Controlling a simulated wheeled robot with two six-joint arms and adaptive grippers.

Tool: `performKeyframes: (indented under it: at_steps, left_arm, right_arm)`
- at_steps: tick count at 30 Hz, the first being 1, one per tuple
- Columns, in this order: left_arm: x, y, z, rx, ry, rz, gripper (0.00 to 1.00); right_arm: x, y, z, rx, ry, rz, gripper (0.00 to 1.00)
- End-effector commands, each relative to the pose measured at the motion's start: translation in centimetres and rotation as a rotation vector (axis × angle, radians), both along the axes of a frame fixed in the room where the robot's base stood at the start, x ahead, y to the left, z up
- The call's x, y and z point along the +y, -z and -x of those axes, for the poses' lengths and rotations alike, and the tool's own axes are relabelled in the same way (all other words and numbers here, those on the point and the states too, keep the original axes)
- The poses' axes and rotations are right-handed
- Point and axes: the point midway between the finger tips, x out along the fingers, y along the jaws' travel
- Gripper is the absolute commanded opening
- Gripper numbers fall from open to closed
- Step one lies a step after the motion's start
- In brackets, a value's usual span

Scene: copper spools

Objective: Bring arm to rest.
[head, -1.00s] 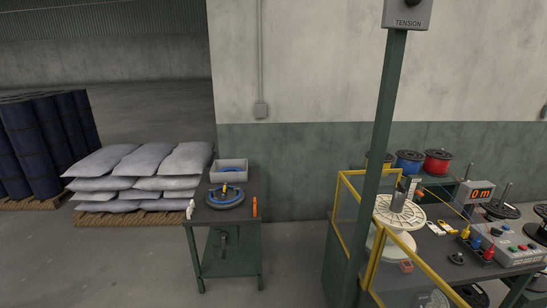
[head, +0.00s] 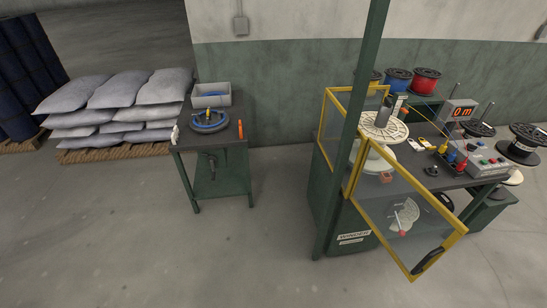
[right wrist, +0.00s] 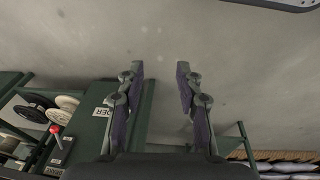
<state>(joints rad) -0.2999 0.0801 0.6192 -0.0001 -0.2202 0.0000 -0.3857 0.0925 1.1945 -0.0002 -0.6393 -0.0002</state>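My right gripper (right wrist: 159,80) is open and empty in the right wrist view, its two fingers apart over bare concrete floor. Neither of my arms shows in the head view, so my left gripper is out of sight. The winder bench (head: 345,225) stands at the right in the head view, with a large pale spool (head: 384,127) on top. The green winder cabinet (right wrist: 115,115) shows beside and behind the right gripper's fingers in the right wrist view, partly hidden by them.
A yellow-framed clear guard (head: 405,225) hangs at the winder's front. A green post (head: 350,130) rises before it. A small green table (head: 240,157) holds a blue ring-shaped item (head: 210,122) and a grey bin (head: 228,99). Stacked sacks (head: 115,105) stand left. The floor between is clear.

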Motion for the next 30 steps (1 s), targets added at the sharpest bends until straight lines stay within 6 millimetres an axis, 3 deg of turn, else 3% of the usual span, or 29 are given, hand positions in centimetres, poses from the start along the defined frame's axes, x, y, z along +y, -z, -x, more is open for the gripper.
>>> performKeyframes:
  at_steps: [1,3,6,10,30]
  left_arm:
    - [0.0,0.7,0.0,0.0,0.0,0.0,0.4]
    - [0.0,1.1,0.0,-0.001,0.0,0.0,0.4]
    - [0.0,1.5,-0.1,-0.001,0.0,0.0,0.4]
    - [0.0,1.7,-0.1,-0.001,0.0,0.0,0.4]
    - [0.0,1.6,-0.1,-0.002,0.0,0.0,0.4]
  right_arm:
    - [-0.1,3.0,2.5,0.022,0.005,-0.002,0.36]
    - [-0.3,5.7,5.7,0.039,0.01,-0.004,0.36]
    - [-0.4,8.1,9.4,0.056,0.014,-0.006,0.36]
    - [-0.4,9.4,12.2,0.065,0.017,-0.008,0.36]
    - [-0.4,9.6,13.0,0.067,0.017,-0.008,0.36]
